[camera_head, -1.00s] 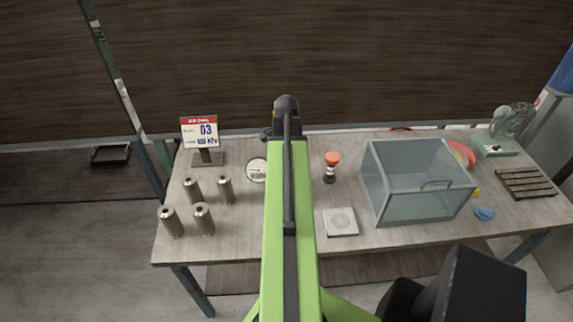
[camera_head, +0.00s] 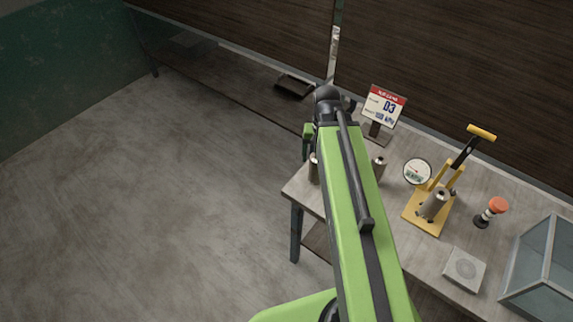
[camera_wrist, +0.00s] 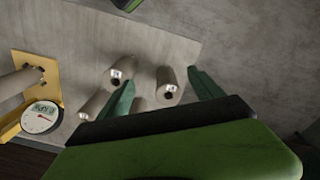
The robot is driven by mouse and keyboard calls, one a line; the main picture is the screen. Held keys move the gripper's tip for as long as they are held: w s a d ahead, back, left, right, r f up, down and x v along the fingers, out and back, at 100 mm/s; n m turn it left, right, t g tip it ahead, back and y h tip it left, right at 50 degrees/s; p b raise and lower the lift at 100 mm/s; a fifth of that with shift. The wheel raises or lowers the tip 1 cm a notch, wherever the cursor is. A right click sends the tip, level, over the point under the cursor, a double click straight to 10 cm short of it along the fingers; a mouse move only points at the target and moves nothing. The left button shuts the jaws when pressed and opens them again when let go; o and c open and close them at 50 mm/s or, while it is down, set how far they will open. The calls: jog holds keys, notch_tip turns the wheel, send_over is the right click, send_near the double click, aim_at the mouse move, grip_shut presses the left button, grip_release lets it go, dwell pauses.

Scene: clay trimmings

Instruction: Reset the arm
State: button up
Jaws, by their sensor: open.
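My green arm reaches out over the left end of the grey table (camera_head: 411,238) in the head view. In the wrist view my gripper (camera_wrist: 160,78) has its two green fingers spread apart, with nothing held between them. Several metal cylinders, one of them marked here (camera_wrist: 168,85), stand on the table around and beyond the fingers; I cannot tell how far below. In the head view two of the cylinders show, one left of my arm (camera_head: 314,170) and one right of it (camera_head: 379,168). My arm hides part of this area.
A yellow lever press (camera_head: 424,216) with a cylinder (camera_head: 434,205) in it stands right of my arm. A round gauge (camera_head: 417,172), a sign (camera_head: 383,107), an orange-topped button (camera_head: 497,206), a white square pad (camera_head: 464,269) and a glass box (camera_head: 545,265) stand nearby. Open floor (camera_head: 150,210) lies left.

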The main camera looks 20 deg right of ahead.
jog(key=a+n, duration=0.5)
jog(key=a, duration=0.8)
